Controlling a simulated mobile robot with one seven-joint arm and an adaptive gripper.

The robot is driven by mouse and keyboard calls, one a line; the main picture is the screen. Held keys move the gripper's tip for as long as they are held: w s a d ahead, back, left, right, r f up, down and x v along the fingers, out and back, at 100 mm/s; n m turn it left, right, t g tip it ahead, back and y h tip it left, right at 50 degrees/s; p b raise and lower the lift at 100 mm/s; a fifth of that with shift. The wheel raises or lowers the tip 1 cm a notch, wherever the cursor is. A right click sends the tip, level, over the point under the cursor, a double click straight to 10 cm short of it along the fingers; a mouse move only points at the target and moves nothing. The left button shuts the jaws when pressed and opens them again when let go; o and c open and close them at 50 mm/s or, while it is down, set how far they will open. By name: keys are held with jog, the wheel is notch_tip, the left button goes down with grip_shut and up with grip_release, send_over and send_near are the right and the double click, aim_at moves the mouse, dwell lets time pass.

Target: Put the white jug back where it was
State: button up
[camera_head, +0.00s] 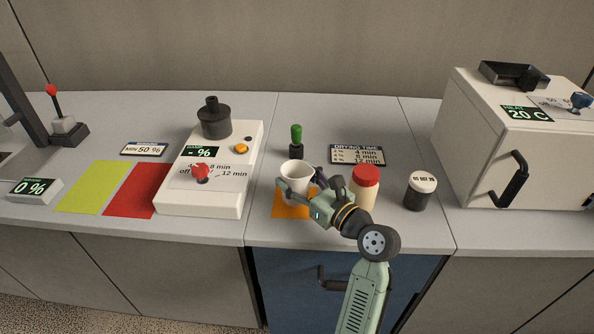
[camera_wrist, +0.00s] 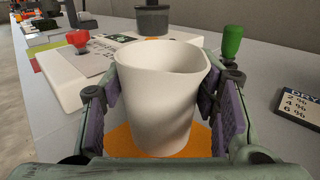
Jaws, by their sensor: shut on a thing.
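The white jug (camera_head: 296,177) is upright at the orange mat (camera_head: 287,207) on the counter. In the wrist view the jug (camera_wrist: 158,95) stands between the two purple-padded fingers of my gripper (camera_wrist: 160,100), which are closed against its sides. The orange mat (camera_wrist: 196,146) shows below and around the jug's base. I cannot tell whether the base touches the mat. In the head view my gripper (camera_head: 302,188) reaches in from the lower right, and its body hides part of the mat.
A red-lidded jar (camera_head: 364,186) stands close right of my gripper, with a black jar (camera_head: 420,191) beyond it. A green-handled tool (camera_head: 296,140) is behind the jug. A white machine (camera_head: 213,165) is on the left and a white oven (camera_head: 520,140) on the right. Yellow (camera_head: 92,187) and red (camera_head: 137,190) mats lie left.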

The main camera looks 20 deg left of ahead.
jog(key=shift+f, duration=0.3)
jog(key=shift+f, duration=0.4)
dwell(0.3)
jog(key=o, duration=1.5)
jog(key=shift+o, duration=1.4)
jog(key=v, duration=1.2)
jog(key=shift+r, duration=0.1)
